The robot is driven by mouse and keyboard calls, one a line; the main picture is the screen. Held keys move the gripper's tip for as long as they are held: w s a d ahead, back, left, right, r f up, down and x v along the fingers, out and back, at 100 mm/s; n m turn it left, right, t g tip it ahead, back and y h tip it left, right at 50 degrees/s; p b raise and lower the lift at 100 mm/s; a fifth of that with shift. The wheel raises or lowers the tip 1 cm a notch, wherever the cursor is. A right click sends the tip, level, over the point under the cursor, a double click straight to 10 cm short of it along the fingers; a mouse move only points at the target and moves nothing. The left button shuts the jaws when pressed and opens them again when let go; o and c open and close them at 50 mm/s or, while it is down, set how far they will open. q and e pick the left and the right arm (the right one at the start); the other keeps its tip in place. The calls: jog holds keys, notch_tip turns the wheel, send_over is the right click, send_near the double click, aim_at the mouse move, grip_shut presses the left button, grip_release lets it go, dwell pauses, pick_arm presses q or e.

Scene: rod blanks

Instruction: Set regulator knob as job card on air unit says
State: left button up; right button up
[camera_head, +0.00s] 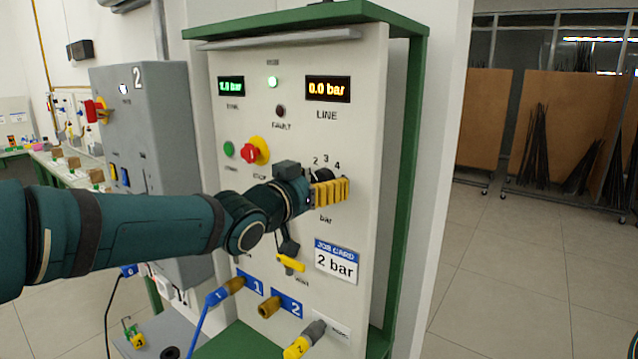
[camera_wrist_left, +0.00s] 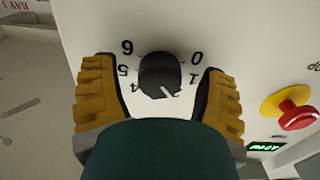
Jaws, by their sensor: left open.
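The regulator knob (camera_wrist_left: 160,75) is black and round on the white air unit panel (camera_head: 225,190). Its white pointer line points to the lower right in the left wrist view, close to a partly hidden figure just past the 1. The lower part of the scale is hidden. My left gripper (camera_wrist_left: 160,95) is open, its yellow-padded fingers on either side of the knob with gaps. In the head view my left gripper (camera_head: 328,193) covers most of the dial. The job card (camera_head: 337,262) reads 2 bar. The LINE display (camera_head: 328,89) reads 0.0 bar. My right gripper is out of view.
A red stop button (camera_head: 251,153) on a yellow base and a green button (camera_head: 229,149) sit left of the knob. A yellow-handled valve (camera_head: 291,263) and hose ports (camera_head: 267,306) are below. A green lamp (camera_head: 272,82) is lit. A grey cabinet (camera_head: 150,160) stands left.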

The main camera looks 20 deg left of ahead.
pick_arm(q)
jog(key=c, duration=1.2)
jog(key=shift+c, duration=0.2)
jog(key=o, duration=1.2)
jog(key=shift+o, duration=0.2)
jog(key=shift+s, duration=0.1)
jog(key=v, duration=1.2)
